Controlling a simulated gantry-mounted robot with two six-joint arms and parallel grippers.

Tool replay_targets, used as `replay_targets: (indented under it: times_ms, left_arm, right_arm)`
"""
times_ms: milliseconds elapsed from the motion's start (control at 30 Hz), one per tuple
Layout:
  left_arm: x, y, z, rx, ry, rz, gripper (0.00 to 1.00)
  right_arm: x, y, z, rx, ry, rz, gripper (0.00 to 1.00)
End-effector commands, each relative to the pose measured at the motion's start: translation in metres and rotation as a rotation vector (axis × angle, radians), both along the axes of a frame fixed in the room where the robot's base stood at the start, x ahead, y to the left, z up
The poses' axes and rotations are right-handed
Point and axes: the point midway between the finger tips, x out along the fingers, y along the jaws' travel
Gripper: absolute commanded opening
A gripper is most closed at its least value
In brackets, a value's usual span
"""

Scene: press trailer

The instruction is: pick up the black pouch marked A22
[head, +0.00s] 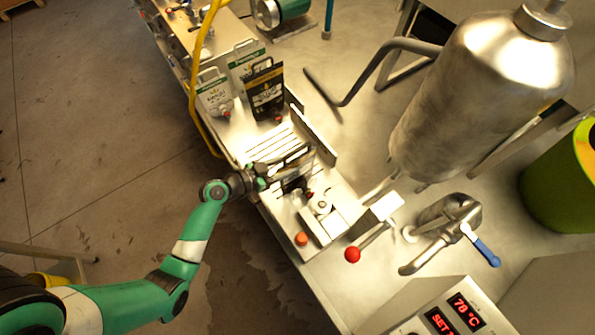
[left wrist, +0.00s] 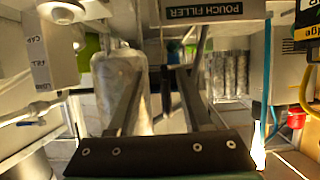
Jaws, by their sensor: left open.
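A black pouch (head: 265,92) with a red spout stands upright on the metal bench in the head view; its marking is too small to read. My left gripper (head: 296,163) is over the slotted metal fixture, below and right of the pouch in the picture and apart from it. In the left wrist view the two fingers of my left gripper (left wrist: 160,90) are spread, with no pouch held between them. Part of a black packet (left wrist: 308,18) shows at that view's right edge; I cannot tell whether it is the same pouch. My right gripper is not in view.
Two white-and-green pouches (head: 213,96) (head: 244,58) stand close beside the black one. A yellow hose (head: 201,60) runs along the bench's left. A large steel tank (head: 480,85) and a red-knobbed lever (head: 353,254) stand to the right. Open floor lies left.

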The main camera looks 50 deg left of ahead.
Motion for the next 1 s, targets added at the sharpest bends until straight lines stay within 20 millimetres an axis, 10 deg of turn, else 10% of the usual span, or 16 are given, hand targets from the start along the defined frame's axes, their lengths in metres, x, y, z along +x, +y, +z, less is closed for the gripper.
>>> replay_targets:
  times_ms: [533,833,1000]
  left_arm:
    - [0.043,-0.002,-0.022,0.001,0.000,0.000,0.50]
    - [0.043,-0.002,-0.022,0.000,0.000,-0.001,0.00]
    - [0.043,-0.002,-0.022,0.000,0.000,-0.001,0.00]
  right_arm:
    - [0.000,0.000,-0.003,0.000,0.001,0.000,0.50]
    - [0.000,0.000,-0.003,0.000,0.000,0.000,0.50]
    - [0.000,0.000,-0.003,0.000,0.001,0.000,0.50]
